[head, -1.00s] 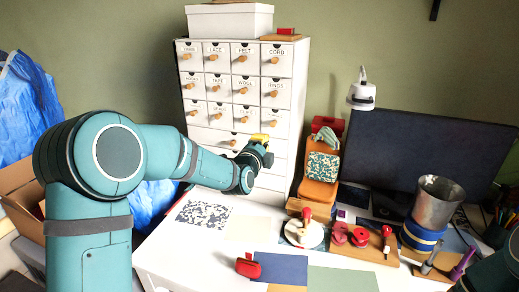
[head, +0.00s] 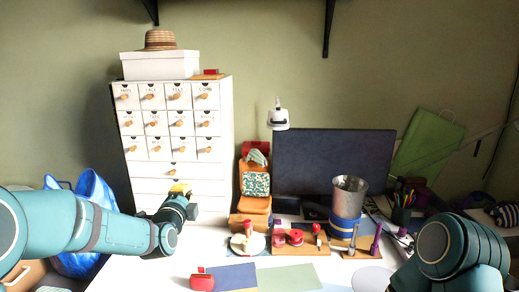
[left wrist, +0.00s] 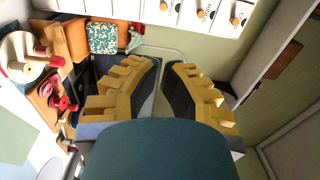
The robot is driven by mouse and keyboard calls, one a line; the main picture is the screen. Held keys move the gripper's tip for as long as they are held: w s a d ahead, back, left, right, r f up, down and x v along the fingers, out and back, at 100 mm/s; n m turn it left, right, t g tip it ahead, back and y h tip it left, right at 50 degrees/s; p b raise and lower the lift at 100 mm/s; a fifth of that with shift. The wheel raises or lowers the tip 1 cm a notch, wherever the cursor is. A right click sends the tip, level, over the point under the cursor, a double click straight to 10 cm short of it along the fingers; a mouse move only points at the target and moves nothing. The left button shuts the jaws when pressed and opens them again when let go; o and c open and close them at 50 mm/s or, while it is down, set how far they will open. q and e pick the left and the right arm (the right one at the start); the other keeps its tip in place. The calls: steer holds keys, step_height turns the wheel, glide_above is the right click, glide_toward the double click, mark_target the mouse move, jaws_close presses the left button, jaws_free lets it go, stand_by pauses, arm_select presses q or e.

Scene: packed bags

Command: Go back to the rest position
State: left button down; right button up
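My left gripper (head: 180,190) is in front of the lower drawers of the white cabinet (head: 180,170), above the left part of the white table. In the left wrist view the left gripper (left wrist: 164,72) shows two yellow fingers with dark pads, apart, with nothing between them. My left arm comes in from the left edge, low in the picture. My right arm (head: 455,255) shows at the lower right of the head view; its gripper is out of sight.
The white table (head: 215,240) carries a red pouch (head: 202,283), a metal cup on a blue base (head: 348,197) and red spools (head: 288,237). A dark monitor (head: 330,165) stands behind. A blue bag (head: 90,200) is at left. A pen holder (head: 403,205) is at right.

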arm_select(q)
steer(key=s+d+f+n+g+h, duration=0.1)
steer(key=s+d+f+n+g, duration=0.15)
steer(key=f, duration=0.65)
steer(key=s+d+f+n+g, duration=0.1)
steer(key=s+f+n+g, duration=0.25)
steer(key=f, duration=0.65)
steer(key=s+d+f+n+g, duration=0.2)
steer(key=s+f, duration=0.4)
steer(key=s, duration=0.3)
steer(key=s+d+f+n+g+h, duration=0.1)
steer(key=s+d+f+n+g, duration=0.2)
steer(key=s+f+n+g, duration=0.2)
steer(key=s+d+f+n+g+h, duration=0.1)
steer(key=s+f+n, duration=0.6)
steer(key=s, duration=0.7)
step_height(320, 180, down, 2)
steer(key=shift+d+f+g, duration=0.2)
steer(key=shift+d+g, duration=0.45)
steer(key=shift+g, duration=0.55)
steer(key=shift+s, duration=0.1)
